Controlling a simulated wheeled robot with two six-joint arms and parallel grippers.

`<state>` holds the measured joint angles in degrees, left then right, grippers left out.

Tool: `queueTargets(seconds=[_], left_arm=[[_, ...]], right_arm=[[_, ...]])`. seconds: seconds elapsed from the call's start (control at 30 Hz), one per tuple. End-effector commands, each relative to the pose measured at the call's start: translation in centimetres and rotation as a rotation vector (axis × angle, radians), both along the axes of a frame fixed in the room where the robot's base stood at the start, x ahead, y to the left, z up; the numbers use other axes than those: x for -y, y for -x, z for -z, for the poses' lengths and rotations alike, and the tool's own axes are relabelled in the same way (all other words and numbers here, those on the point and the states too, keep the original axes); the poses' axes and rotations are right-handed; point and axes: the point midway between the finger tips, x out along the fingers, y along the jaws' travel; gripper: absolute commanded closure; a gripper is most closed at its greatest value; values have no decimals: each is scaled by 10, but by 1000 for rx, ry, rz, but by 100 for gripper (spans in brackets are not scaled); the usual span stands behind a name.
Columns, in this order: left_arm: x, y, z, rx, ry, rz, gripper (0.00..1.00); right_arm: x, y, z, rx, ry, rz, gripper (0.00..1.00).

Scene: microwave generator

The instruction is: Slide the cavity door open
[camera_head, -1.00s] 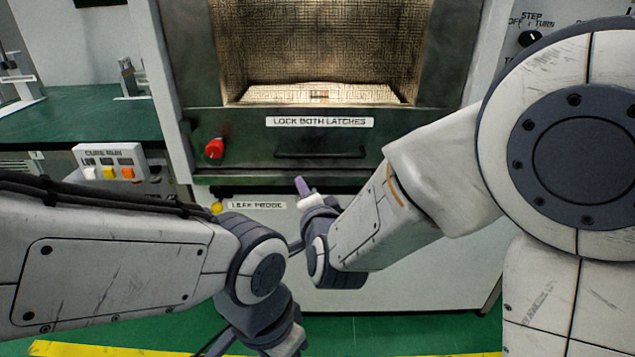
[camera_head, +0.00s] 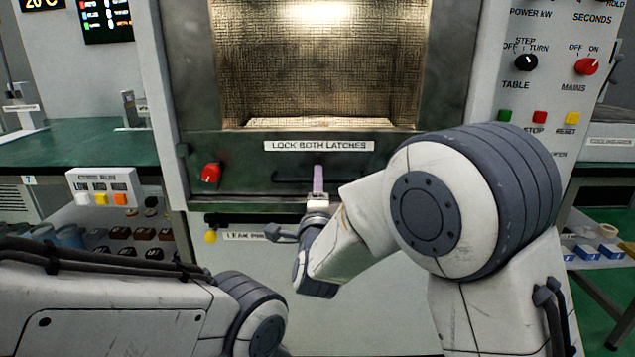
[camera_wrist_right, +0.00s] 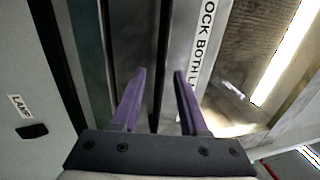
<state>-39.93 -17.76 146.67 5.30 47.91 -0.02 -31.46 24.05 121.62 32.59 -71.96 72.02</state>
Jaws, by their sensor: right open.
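The cavity door (camera_head: 225,165) is a dark green metal panel with a mesh window, labelled "LOCK BOTH LATCHES". Its dark horizontal handle bar (camera_head: 290,180) sits below the label. My right gripper (camera_head: 318,170) is in front of the bar, with its purple fingers pointing at the door. In the right wrist view the right gripper (camera_wrist_right: 160,72) is open and empty, and the dark bar (camera_wrist_right: 161,55) runs between the fingertips in the picture. I cannot tell whether the fingers reach around it. My left gripper is out of view; only its arm shows at lower left.
A red knob (camera_head: 211,172) is at the door's lower left, and a yellow knob (camera_head: 211,237) sits below it. The control panel (camera_head: 540,85) stands right of the door. A green bench (camera_head: 80,142) is at left, with a button box (camera_head: 104,186) at its front.

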Motion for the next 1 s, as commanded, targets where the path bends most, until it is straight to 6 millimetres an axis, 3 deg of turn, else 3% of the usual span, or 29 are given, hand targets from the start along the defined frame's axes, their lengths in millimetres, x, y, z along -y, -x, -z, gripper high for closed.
queueTargets(seconds=[0.13,0.43,0.53,0.57,1.0], left_arm=[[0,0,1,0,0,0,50],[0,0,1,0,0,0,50],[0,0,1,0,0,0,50],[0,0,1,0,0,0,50],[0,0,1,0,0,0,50]], right_arm=[[1,-11,-2,0,1,1,56],[0,-13,-2,-1,2,0,56],[0,-13,-2,-1,1,0,95],[0,-13,-2,-1,1,-1,100],[0,-12,-2,-1,1,-1,100]])
